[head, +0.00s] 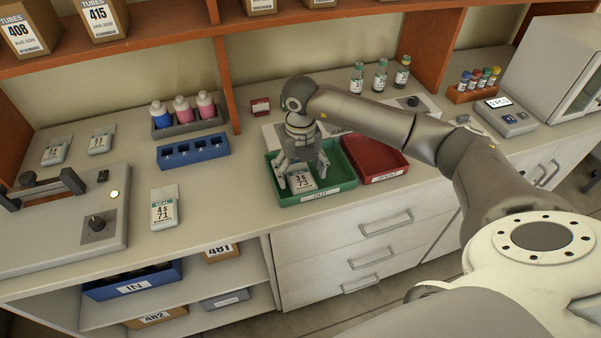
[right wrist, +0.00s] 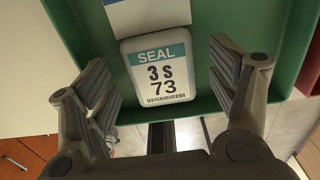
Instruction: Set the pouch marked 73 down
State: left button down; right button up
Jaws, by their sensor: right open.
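The pouch marked 73 (head: 302,181) lies in the green tray labelled OUT (head: 343,187). In the right wrist view the pouch (right wrist: 160,75) shows a teal SEAL band and the marks 3 S and 73, with the green tray wall (right wrist: 205,103) beyond and around it. My right gripper (head: 304,172) is over the tray, its fingers apart on either side of the pouch. In the right wrist view the fingers (right wrist: 165,100) stand clear of the pouch's sides, with gaps showing. My left gripper is in neither view.
A red tray (head: 375,158) stands right beside the green one. Another pouch marked 71 (head: 164,211) lies on the counter to the left, near a blue rack (head: 193,151). A bottle rack (head: 187,125) stands behind. Counter space between pouch 71 and the green tray is clear.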

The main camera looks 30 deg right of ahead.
aim_at(301, 177)
notch_tip(301, 177, up, 11)
jog(key=b, duration=0.1)
jog(key=shift+r, duration=0.1)
dwell(0.6)
